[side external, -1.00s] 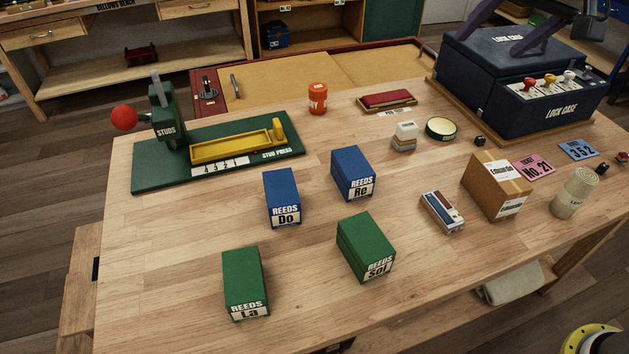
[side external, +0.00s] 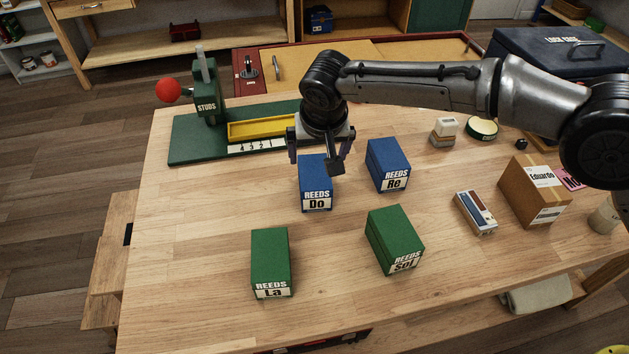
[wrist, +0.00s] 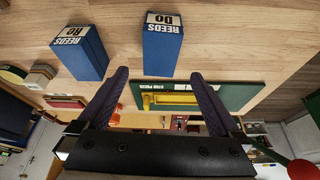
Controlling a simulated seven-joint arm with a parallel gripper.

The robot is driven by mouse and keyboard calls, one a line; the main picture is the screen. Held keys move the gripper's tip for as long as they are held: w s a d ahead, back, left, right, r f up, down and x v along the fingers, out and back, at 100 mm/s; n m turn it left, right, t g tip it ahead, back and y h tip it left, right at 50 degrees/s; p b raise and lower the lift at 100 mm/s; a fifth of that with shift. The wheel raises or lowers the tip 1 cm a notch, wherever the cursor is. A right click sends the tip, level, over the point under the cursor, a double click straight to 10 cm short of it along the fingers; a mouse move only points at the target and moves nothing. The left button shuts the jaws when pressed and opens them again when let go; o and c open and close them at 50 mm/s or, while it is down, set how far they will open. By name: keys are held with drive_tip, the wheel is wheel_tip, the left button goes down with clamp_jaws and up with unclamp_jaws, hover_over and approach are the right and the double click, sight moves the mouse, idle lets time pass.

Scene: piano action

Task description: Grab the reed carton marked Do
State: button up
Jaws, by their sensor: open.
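The blue reed carton marked Do (side external: 314,178) stands on the wooden table, its label facing the front. My gripper (side external: 318,158) is above and around the back of it in the side view, with its fingers apart. In the wrist view the open gripper (wrist: 163,82) has nothing between its fingers, and the Do carton (wrist: 163,47) lies just beyond the fingertips, upside down in that picture. Whether a finger touches the carton cannot be told.
The blue Re carton (side external: 388,165) stands close to the right. Green cartons La (side external: 270,262) and Sol (side external: 394,238) stand nearer the front. The green stud press (side external: 190,150) is behind left. A cardboard box (side external: 532,190) and a small blue-white box (side external: 475,212) are at right.

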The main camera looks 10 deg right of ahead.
sight(314, 175)
drive_tip(key=x, duration=1.3)
drive_tip(key=shift+s, duration=0.15)
drive_tip(key=c, duration=1.4)
drive_tip(key=shift+r, duration=0.1)
drive_tip(key=shift+c, duration=0.6)
drive_tip(key=shift+a+r, duration=0.1)
